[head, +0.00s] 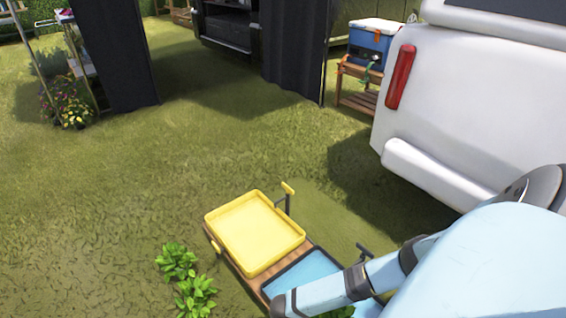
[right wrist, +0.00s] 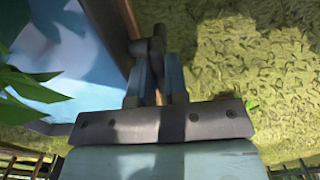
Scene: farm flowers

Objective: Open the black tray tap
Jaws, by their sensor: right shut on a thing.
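The black tray (head: 266,287) holds blue water and sits beside the yellow tray (head: 255,230) on a wooden stand. A dark tap (head: 363,250) stands at its right side in the head view. In the right wrist view, my right gripper (right wrist: 156,84) is shut on a dark tap (right wrist: 151,47) beside the tray's wooden edge. The tap's lower part is hidden by the fingers. In the head view my light blue arm covers part of the black tray, and the fingers do not show. My left gripper is not in view.
Yellow taps (head: 288,188) stand at the yellow tray's sides. Green plants (head: 176,260) grow left of the stand. A white vehicle (head: 470,95) is at the right, with a blue cooler (head: 372,45) behind it. Open grass lies left and behind the trays.

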